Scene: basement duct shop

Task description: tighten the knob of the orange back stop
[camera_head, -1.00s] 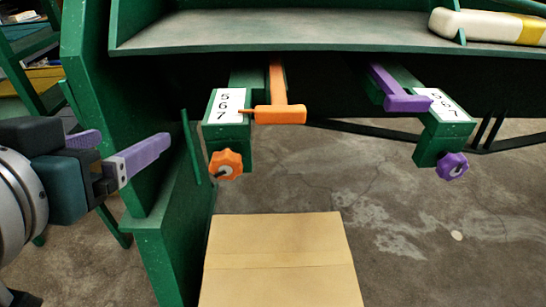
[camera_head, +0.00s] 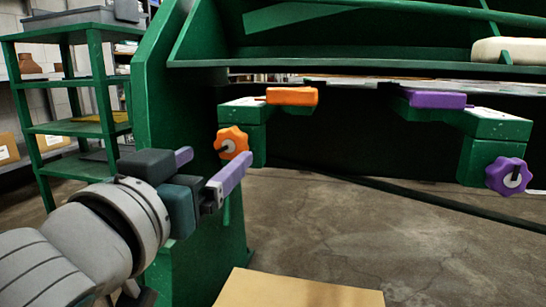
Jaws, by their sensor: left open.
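The orange back stop (camera_head: 292,96) is an orange block at the end of a green bracket (camera_head: 250,112) under the machine's edge. Its orange lobed knob (camera_head: 231,142) is on the bracket's lower left side, facing me. My left gripper (camera_head: 206,165) comes in from the left, with two purple fingers apart and nothing between them. The fingers are just below and in front of the orange knob in the picture. I cannot tell whether they touch it. My right gripper is out of view.
A purple back stop (camera_head: 437,99) with a purple knob (camera_head: 507,176) is at the right. A green machine side plate (camera_head: 165,85) stands behind my left gripper. A cardboard box (camera_head: 298,290) is at bottom centre. Green shelving (camera_head: 95,130) stands at the left. The concrete floor is otherwise open.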

